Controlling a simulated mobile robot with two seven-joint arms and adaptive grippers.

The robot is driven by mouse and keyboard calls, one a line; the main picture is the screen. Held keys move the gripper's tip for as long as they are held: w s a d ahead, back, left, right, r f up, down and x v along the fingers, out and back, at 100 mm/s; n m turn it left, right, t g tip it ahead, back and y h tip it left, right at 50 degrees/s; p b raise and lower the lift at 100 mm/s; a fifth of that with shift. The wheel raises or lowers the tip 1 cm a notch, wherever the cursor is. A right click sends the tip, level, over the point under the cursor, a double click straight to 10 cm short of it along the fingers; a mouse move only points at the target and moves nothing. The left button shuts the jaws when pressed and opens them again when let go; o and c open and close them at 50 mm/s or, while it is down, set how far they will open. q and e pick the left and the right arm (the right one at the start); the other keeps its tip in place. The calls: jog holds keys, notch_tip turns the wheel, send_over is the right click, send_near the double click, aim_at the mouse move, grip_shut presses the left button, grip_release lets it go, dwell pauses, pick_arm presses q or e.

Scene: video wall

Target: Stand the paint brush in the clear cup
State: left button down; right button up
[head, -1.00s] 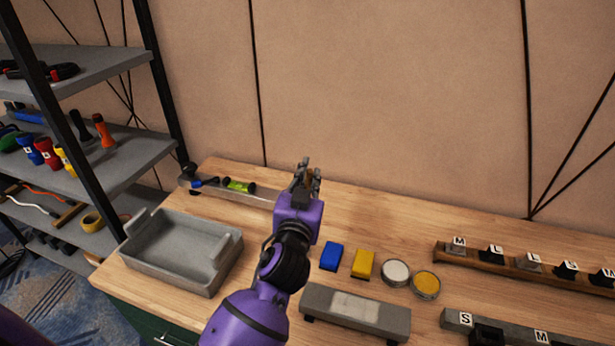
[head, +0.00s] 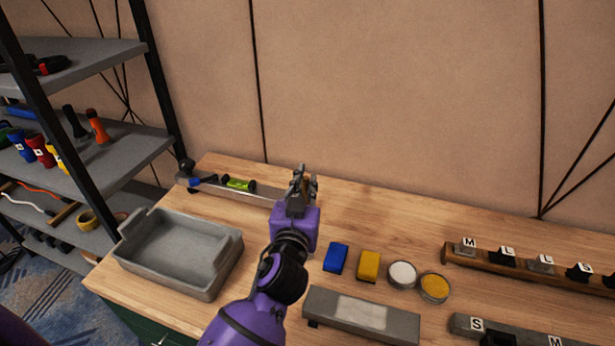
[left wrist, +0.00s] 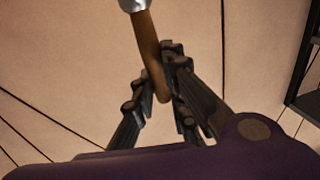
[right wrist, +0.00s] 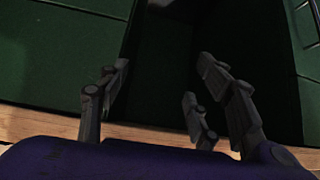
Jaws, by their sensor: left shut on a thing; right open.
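My left gripper (head: 303,183) is above the back of the wooden bench in the head view. In the left wrist view the left gripper (left wrist: 160,95) is shut on the brown handle of the paint brush (left wrist: 149,50). The handle slants between the fingers, and a silver ferrule shows at the top edge; the bristles are out of frame. In the head view the fingers mostly hide the brush. My right gripper (right wrist: 160,95) is open and empty in the right wrist view, facing dark green cabinet fronts. I cannot make out the clear cup in any view.
A grey tray (head: 150,256) stands at the bench's left. Blue (head: 336,257) and yellow (head: 368,265) blocks, white (head: 402,274) and yellow (head: 434,286) round tins and a grey bar (head: 400,322) lie right of my arm. A rail with a green level (head: 240,184) runs behind. Shelves stand left.

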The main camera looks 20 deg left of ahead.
aim_at(306, 197)
pick_arm(q)
notch_tip(306, 197, down, 4)
jog(key=shift+r+b, duration=0.2)
jog(key=shift+b, duration=0.7)
jog(key=shift+f+b, duration=0.65)
jog(key=shift+f, duration=0.3)
jog(key=shift+f+b, duration=0.45)
jog(key=shift+f, duration=0.2)
jog(key=shift+f+b, duration=0.45)
jog(key=shift+f, duration=0.15)
jog(key=shift+f+b, duration=0.3)
jog(key=shift+f, duration=0.3)
pick_arm(e)
notch_tip(306, 197, down, 6)
jog(key=s+d, duration=0.1)
jog(key=shift+s, duration=0.35)
jog(key=shift+w, duration=0.1)
